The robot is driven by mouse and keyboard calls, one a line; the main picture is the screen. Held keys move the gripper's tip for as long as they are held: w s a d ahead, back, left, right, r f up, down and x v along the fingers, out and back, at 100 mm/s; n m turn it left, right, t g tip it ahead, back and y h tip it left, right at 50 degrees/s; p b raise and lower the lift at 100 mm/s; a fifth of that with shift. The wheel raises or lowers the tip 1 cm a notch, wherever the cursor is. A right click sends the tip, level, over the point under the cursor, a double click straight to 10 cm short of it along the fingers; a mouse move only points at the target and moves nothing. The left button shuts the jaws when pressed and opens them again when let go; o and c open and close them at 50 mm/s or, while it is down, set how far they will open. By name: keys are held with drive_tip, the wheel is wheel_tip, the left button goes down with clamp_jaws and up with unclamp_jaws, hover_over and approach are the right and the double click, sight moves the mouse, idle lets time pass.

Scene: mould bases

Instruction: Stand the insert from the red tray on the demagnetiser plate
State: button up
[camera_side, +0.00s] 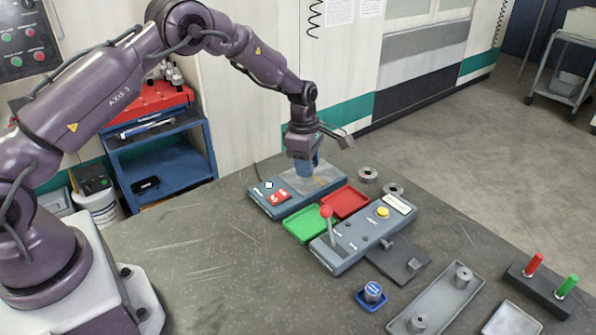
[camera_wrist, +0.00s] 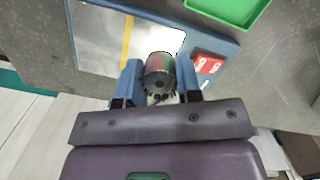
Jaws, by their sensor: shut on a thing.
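The demagnetiser (camera_side: 277,202) is a blue-grey box with a red switch and a pale metal plate (camera_side: 322,181) on top. The plate also shows in the wrist view (camera_wrist: 100,42), with a yellow stripe across it. My gripper (camera_side: 309,172) is low over the plate, pointing down. In the wrist view its blue fingers are shut on the insert (camera_wrist: 159,66), a dark grey cylinder. In the side view the fingers mostly hide the insert; I cannot tell whether it touches the plate. The red tray (camera_side: 345,201) beside the demagnetiser looks empty.
A green tray (camera_side: 304,224) lies beside the red tray. A control box (camera_side: 350,247) with a red-knobbed lever stands close in front. Metal rings (camera_side: 368,174) lie to the right. The bench's left part is clear.

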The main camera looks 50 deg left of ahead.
sight(322, 170)
drive_tip(key=w+a+n, duration=0.2)
drive_tip(key=w, duration=0.1)
drive_tip(key=w+a+n, duration=0.1)
drive_tip(key=w, duration=0.1)
drive_tip(key=shift+w+a+f+t, duration=0.1)
drive_tip(key=shift+w+t, duration=0.15)
drive_tip(key=shift+t, duration=0.05)
drive_tip(key=shift+w+a+r+n, duration=0.1)
drive_tip(key=shift+w+r+n, duration=0.85)
drive_tip(key=shift+r, duration=0.1)
drive_tip(key=shift+s+r+n, duration=0.1)
drive_tip(key=shift+n, duration=0.15)
drive_tip(key=shift+f, duration=3)
drive_tip(key=o, duration=1.1)
